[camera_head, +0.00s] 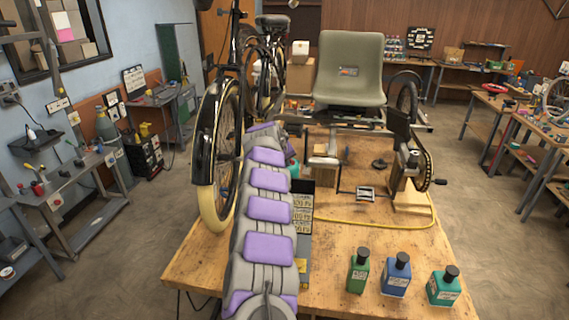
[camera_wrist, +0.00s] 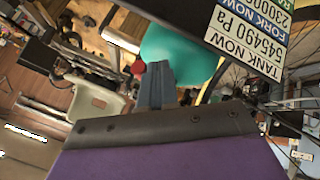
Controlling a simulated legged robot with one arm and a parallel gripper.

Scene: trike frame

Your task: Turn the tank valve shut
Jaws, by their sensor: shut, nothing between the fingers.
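A teal rounded tank (camera_wrist: 180,42) shows beyond my gripper in the wrist view. Only a sliver of the teal tank (camera_head: 294,169) shows beside my arm in the head view. A small red part (camera_wrist: 138,67) sits at the tank's left edge in the wrist view; I cannot tell whether it is the valve handle. My gripper (camera_wrist: 158,68) is shut and empty, its blue-grey fingers together, with their tips overlapping the lower tank in the picture. I cannot tell whether they touch anything. My arm hides the gripper in the head view.
A readout board (camera_wrist: 262,45) reads "TANK NOW 545490 Pa"; its fork line is cut off. The wooden workbench (camera_head: 330,270) carries three bottles (camera_head: 397,275) at front right.

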